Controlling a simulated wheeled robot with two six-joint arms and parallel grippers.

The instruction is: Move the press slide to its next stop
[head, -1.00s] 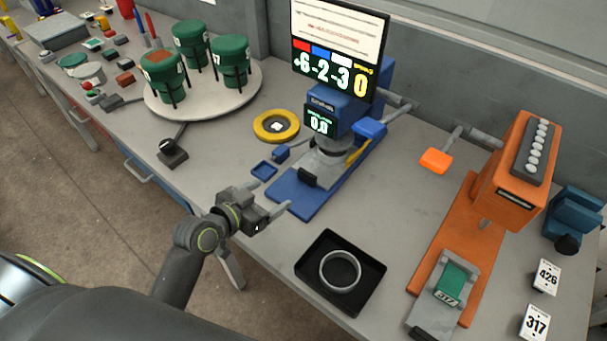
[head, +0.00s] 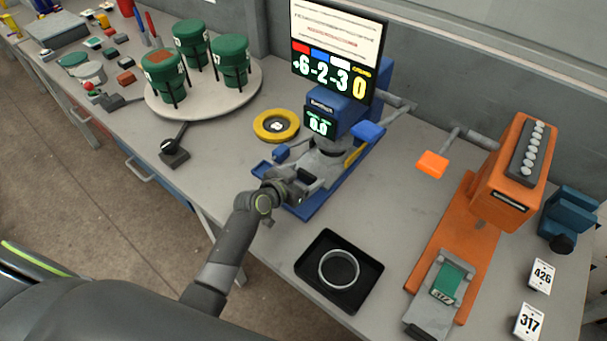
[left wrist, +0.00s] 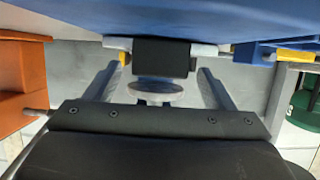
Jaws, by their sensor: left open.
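The blue press (head: 335,107) stands on the bench, with a small screen on its head and a grey slide (head: 325,163) low on its front. The slide's dark front end is mostly hidden by my gripper in the head view. My left gripper (head: 308,181) is open at the front of this press. In the left wrist view, a black block (left wrist: 163,57) on the press shows between my two spread fingers (left wrist: 160,75). I see gaps on both sides and cannot tell whether anything touches. My right gripper is not in view.
A black tray (head: 309,269) with a grey ring is close to the right of my arm. An orange press (head: 510,175) stands further right. A yellow ring (head: 275,125) and a turntable (head: 205,109) with green containers are behind and left. A large sign (head: 338,45) stands behind.

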